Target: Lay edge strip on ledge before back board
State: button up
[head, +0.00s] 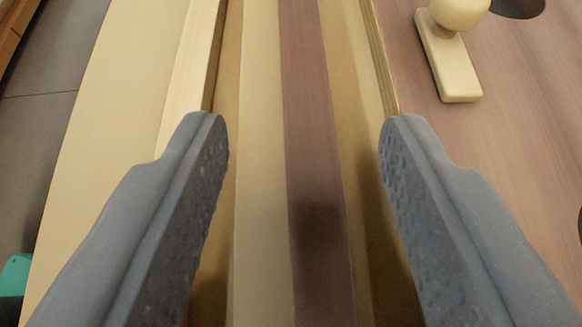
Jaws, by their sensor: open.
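My gripper (304,130) is open, with one grey textured finger at each side of the picture and nothing between the fingertips touching them. Between and below the fingers runs a long purple-brown strip (306,110), which looks like the edge strip. A pale beige band (262,120) lies along its left side; I cannot tell whether it is part of the same piece. The strip runs from the top edge of the picture to the bottom, and both ends are out of view. A dark shadow falls on its near part. I cannot make out the ledge or back board for certain.
Pale wooden walls stand on the left (190,80) and right (377,50) of the strip, with tan floor between. At right is a brown wood surface (520,150) with a beige knobbed block (449,60) and a dark round shape (518,6). Grey floor (50,110) shows left.

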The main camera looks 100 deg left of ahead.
jog(key=p+v, duration=0.1)
jog(key=v, duration=0.6)
jog(key=shift+d+r, duration=0.1)
jog(key=shift+r, duration=0.1)
jog(key=shift+w, duration=0.15)
